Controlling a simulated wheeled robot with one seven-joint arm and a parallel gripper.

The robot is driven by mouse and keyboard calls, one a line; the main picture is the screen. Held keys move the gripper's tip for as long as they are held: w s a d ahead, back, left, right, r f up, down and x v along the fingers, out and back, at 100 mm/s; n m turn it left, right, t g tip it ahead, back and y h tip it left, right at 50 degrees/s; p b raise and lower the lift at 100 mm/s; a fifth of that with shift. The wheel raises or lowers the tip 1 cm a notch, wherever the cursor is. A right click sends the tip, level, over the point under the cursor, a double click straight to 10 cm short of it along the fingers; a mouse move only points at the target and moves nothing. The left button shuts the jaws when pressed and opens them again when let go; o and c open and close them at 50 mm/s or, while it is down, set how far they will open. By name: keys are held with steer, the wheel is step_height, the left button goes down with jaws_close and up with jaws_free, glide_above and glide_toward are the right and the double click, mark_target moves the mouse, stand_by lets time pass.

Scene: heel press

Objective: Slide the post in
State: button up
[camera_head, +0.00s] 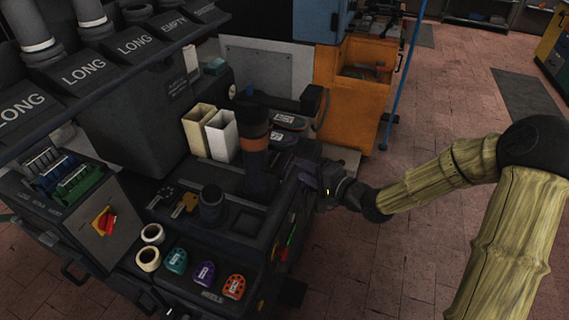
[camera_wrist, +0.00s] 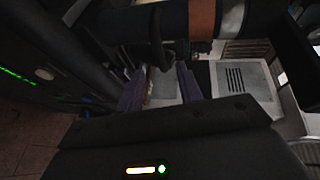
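A dark upright cylinder with an orange-brown band (camera_head: 254,138) stands on the press bed in the head view; it looks like the post, but I cannot be sure. The band also crosses the top of the wrist view (camera_wrist: 202,18). A short dark round collar (camera_head: 211,203) stands in front of the cylinder, to its left. My gripper (camera_wrist: 160,85) has its two purple-grey fingers apart, with pale surface showing between them. A dark narrow part (camera_wrist: 157,48) lies just beyond the fingertips.
Two pale bins (camera_head: 223,135) stand behind the cylinder. Heel pieces (camera_head: 204,274) and rings (camera_head: 149,258) lie on the front shelf. A switch box (camera_head: 104,221) is at left, with a labelled rack (camera_head: 135,43) above. The floor at right is open.

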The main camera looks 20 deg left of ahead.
mark_target(285, 160)
steer(key=x, duration=0.8)
steer(key=shift+b, duration=0.35)
steer(key=shift+d, duration=0.1)
jaws_close()
